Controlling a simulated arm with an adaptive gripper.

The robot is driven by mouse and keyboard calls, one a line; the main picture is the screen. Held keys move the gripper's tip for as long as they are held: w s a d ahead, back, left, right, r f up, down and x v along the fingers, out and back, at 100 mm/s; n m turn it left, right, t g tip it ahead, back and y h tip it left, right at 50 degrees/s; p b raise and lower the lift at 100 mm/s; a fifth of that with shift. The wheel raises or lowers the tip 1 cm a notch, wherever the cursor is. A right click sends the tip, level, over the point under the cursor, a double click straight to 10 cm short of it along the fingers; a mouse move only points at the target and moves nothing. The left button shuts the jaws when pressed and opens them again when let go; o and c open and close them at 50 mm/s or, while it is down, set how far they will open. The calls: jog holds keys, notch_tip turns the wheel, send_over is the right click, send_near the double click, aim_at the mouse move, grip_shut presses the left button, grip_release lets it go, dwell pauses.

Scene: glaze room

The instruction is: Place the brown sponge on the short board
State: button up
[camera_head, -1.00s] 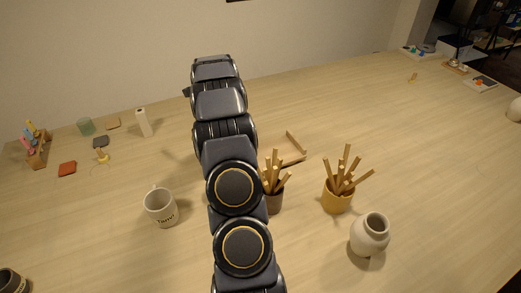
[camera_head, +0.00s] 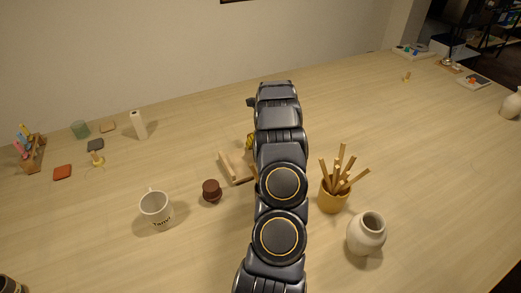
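A small dark brown round piece (camera_head: 211,190) stands on the table left of my arm; it may be the brown sponge, but I cannot be sure. Behind it to the right lies a light wooden piece with a raised edge (camera_head: 236,168), partly covered by my arm; it may be the short board. Nothing brown shows on its visible part. A bit of something yellow (camera_head: 250,142) shows at its far side, against my arm. My arm rises through the middle of the view and hides my gripper, so its fingers do not show.
A white mug (camera_head: 156,211) stands front left. A yellow pot of sticks (camera_head: 333,196) and a pale round vase (camera_head: 366,234) stand right of my arm.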

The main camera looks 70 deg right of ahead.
notch_tip(320, 180, down, 3)
jog(key=shift+a+r, duration=0.1)
jog(key=shift+f, duration=0.4)
jog(key=shift+w+f, duration=0.1)
jog(key=o, duration=0.9)
